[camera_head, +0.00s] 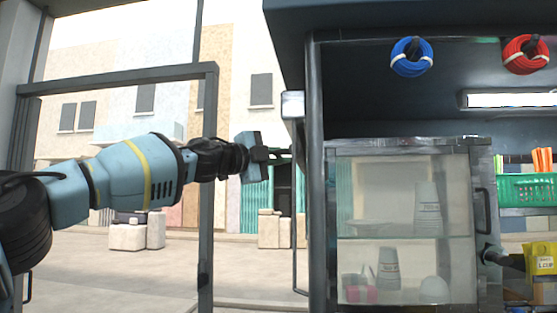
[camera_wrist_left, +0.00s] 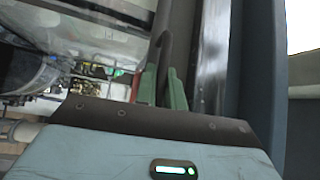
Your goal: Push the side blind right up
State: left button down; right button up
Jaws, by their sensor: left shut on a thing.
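My left gripper (camera_head: 284,154) reaches in from the left at mid height, beside the dark upright post of the stall. In the left wrist view its greenish fingers (camera_wrist_left: 162,88) are shut on a dark curved handle (camera_wrist_left: 166,48). The handle runs alongside a dark, shiny metal edge (camera_wrist_left: 210,60). The side blind seems to be the thin panel seen almost edge-on by the post (camera_head: 297,210); its full face is hidden from this angle. I cannot tell exactly how the handle joins it. My right gripper is not in view.
A glass cabinet (camera_head: 333,205) with cups stands right of the post. Blue (camera_head: 411,57) and red (camera_head: 525,54) cable coils hang above. A green basket (camera_head: 527,188) is at the far right. A dark frame (camera_head: 118,79) stands behind my left arm.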

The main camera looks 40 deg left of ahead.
pick_arm(q)
jog(key=shift+r, duration=0.1)
jog(key=c, duration=1.5)
grip_release()
jog(key=shift+s, duration=0.1)
jog(key=shift+v, duration=3.85)
